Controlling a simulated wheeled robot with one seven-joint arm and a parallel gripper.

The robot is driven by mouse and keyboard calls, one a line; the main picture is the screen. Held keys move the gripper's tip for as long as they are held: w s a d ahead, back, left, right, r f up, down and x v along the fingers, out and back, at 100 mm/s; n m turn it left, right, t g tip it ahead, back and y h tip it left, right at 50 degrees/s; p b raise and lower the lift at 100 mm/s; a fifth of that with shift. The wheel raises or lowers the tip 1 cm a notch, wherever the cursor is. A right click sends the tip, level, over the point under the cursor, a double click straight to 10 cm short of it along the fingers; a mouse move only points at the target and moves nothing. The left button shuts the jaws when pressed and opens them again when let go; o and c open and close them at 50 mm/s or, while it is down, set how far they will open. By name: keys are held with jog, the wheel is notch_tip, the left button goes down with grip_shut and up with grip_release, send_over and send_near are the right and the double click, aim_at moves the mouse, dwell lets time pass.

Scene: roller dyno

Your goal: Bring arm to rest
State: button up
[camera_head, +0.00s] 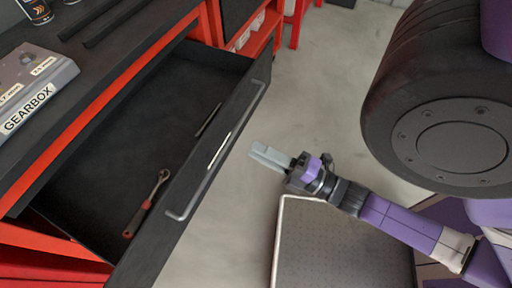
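My gripper (268,157) is at the middle of the view, just right of the open drawer's front. Its two grey fingers lie close together, and I see nothing between them. My arm reaches in from the lower right, purple and grey. The open drawer (120,125) is black inside, with a long light handle (218,150) on its front. The gripper appears apart from the handle.
A ratchet wrench (147,204) and a thin dark tool (208,120) lie in the drawer. A grey gearbox box (34,85) and cans (36,10) stand on the bench top. A light-rimmed, dark textured platform (340,245) is on the floor below. Grey floor (315,100) is clear beyond the gripper.

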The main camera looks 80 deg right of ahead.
dwell(0.5)
jog(key=a+r+m+g+y+p, duration=0.4)
jog(key=a+r+m+p, duration=0.6)
jog(key=a+r+m, duration=0.3)
jog(key=shift+w+a+m+g+y, duration=0.2)
jog(key=shift+m+g+y, duration=0.1)
jog(key=shift+m+y, duration=0.55)
